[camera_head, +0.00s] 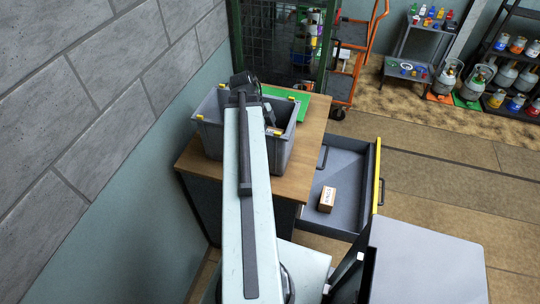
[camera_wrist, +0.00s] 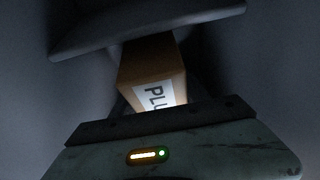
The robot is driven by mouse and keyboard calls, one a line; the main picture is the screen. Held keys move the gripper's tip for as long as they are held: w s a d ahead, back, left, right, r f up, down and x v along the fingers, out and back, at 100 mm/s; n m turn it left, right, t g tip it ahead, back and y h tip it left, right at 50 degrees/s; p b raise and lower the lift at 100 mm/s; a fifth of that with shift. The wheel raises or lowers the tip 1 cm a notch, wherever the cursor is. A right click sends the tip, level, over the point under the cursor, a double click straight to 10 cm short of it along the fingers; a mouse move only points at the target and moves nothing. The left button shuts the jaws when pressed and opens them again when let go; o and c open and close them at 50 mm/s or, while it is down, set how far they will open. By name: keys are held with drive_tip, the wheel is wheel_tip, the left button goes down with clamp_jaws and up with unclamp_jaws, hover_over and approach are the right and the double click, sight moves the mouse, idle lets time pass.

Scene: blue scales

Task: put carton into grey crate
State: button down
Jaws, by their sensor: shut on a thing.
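The grey crate (camera_head: 208,137), with yellow corner clips, stands on the wooden desktop. My gripper (camera_head: 268,115) is down inside the crate, partly hidden by my arm. In the wrist view, my gripper (camera_wrist: 152,78) is shut on a brown carton (camera_wrist: 145,62) with a white label reading "PLU". Plain grey surfaces surround it there. A small light brown patch at the gripper in the head view (camera_head: 273,131) looks like this carton, mostly hidden. I cannot tell whether it touches the crate floor. Another carton (camera_head: 327,199), brown with a white label, lies in the open drawer.
The open grey drawer (camera_head: 350,165) with a yellow front edge sticks out right of the wooden desk (camera_head: 309,130). A green mat (camera_head: 291,102) lies behind the crate. A block wall (camera_head: 90,90) stands close on the left. Open floor lies to the right.

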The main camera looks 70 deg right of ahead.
drive_tip(key=shift+f, duration=0.15)
wheel_tip(320, 180, down, 4)
drive_tip(key=b, duration=0.3)
drive_tip(key=shift+b, duration=0.4)
drive_tip(key=shift+r, duration=0.25)
drive_tip(key=shift+f, duration=0.25)
drive_tip(key=c, duration=0.6)
unclamp_jaws()
drive_tip(key=shift+r, duration=0.1)
drive_tip(key=p+v, duration=0.3)
drive_tip(key=v, duration=0.1)
drive_tip(key=p+v, duration=0.3)
drive_tip(key=p, duration=0.1)
drive_tip(key=p+v, duration=0.4)
drive_tip(key=shift+s+r, duration=0.2)
drive_tip(key=shift+r, duration=0.2)
drive_tip(key=shift+w+r+p, duration=0.3)
drive_tip(key=shift+r+p, duration=0.1)
drive_tip(key=shift+p, duration=0.05)
drive_tip(key=shift+f, duration=0.1)
